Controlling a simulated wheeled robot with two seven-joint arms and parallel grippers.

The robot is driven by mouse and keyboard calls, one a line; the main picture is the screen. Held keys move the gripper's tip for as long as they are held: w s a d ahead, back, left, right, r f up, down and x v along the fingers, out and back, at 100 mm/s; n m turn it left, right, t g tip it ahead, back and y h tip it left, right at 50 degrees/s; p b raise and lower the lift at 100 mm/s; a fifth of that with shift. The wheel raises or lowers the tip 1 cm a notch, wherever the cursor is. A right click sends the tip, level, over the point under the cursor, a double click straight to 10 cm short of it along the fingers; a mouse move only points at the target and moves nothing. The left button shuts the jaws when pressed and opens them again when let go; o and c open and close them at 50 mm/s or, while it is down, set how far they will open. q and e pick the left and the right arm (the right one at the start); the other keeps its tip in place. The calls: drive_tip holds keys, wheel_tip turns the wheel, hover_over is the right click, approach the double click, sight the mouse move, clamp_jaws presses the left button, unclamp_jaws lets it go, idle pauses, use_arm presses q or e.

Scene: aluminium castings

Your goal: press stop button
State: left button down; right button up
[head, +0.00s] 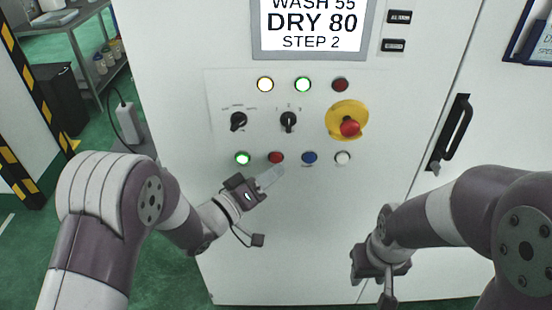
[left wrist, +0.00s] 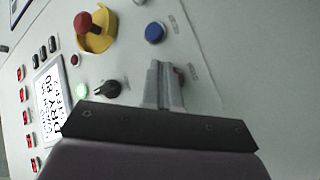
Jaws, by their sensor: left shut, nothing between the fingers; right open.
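A white control panel (head: 222,95) carries a lower row of buttons: lit green (head: 242,158), red (head: 275,157), blue (head: 309,157) and white (head: 342,157). Above them is a large red mushroom button (head: 350,127) on a yellow plate (head: 347,112). My left gripper (head: 271,177) is shut and empty, its fingertips just below and beside the red button; contact cannot be told. My right gripper (head: 377,272) is open, low before the panel.
Two dark rotary knobs (head: 288,121) sit above the button row, with three lamps (head: 303,84) and a display (head: 312,25) higher up. A black door handle (head: 450,132) is at the right. A shelf (head: 85,50) and black bin (head: 58,98) stand left of the cabinet.

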use_arm(q)
drive_tip(key=shift+w, duration=0.15)
idle(0.6)
drive_tip(key=shift+w, duration=0.3)
drive_tip(key=shift+w, duration=0.4)
idle(0.5)
idle(0.4)
drive_tip(key=shift+s, duration=0.85)
drive_tip(key=shift+s+p, duration=0.5)
drive_tip(key=shift+s, duration=2)
